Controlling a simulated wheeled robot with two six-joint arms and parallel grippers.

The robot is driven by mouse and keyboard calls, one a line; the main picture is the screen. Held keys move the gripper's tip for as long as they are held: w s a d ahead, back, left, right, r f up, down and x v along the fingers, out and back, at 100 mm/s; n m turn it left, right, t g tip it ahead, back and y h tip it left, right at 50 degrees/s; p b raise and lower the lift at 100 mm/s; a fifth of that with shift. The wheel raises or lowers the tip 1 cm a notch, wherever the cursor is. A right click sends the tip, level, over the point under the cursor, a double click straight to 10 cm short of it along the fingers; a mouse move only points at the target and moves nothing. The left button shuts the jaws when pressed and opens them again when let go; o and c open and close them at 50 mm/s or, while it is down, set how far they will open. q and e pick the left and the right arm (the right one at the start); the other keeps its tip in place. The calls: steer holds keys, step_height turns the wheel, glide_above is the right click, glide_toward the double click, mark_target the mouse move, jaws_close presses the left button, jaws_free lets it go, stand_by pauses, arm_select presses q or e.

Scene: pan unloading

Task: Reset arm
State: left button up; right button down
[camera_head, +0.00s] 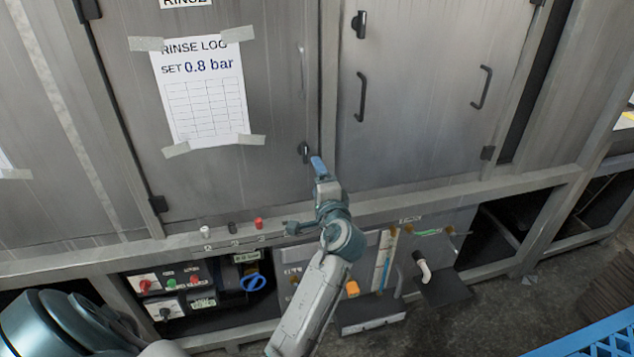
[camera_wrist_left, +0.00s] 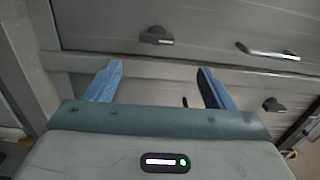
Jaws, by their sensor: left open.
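My left gripper (camera_head: 318,165) is in front of the grey metal cabinet, at the lower edge of the door with the paper log. Its blue fingertips are close to a small dark latch (camera_head: 304,151) in the head view; I cannot tell whether they touch. In the left wrist view the two blue fingers of the left gripper (camera_wrist_left: 158,85) stand wide apart with nothing between them. A dark latch (camera_wrist_left: 156,36) shows beyond them on the metal panel. My right gripper is not in view.
A paper rinse log (camera_head: 203,92) is taped to the left door. The right door has dark handles (camera_head: 361,97). Below are a control panel (camera_head: 172,284), a blue valve wheel (camera_head: 253,282) and a pipe outlet (camera_head: 423,268). A blue crate (camera_head: 600,340) stands at lower right.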

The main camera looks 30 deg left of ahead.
arm_select(q)
step_height(320, 180, down, 19)
steer(key=w+d+m+h, duration=0.1)
steer(key=w+d+h, duration=0.1)
steer(key=h, duration=0.3)
steer(key=s+d+f+g+h, duration=0.1)
steer(key=s+f, duration=0.2)
steer(key=f, duration=0.5)
steer(key=s+d+f+g+h, duration=0.1)
steer(key=s+f+g+h, duration=0.15)
steer(key=f, duration=0.55)
steer(key=s+d+f+g, duration=0.1)
steer(key=s+f, duration=0.3)
steer(key=f, duration=0.4)
steer(key=s+f+n+g+h, duration=0.3)
steer(key=s+f+n, duration=0.1)
steer(key=s+f, duration=1.45)
steer(key=s+f+n+g, duration=0.2)
steer(key=s+f, duration=0.2)
steer(key=s, duration=0.8)
steer(key=s+f+n+g+h, duration=0.1)
steer(key=s+f+n, duration=0.2)
steer(key=s, duration=1)
steer(key=shift+s+f+g, duration=0.3)
steer(key=shift+f+g, duration=0.05)
steer(key=shift+f, duration=0.55)
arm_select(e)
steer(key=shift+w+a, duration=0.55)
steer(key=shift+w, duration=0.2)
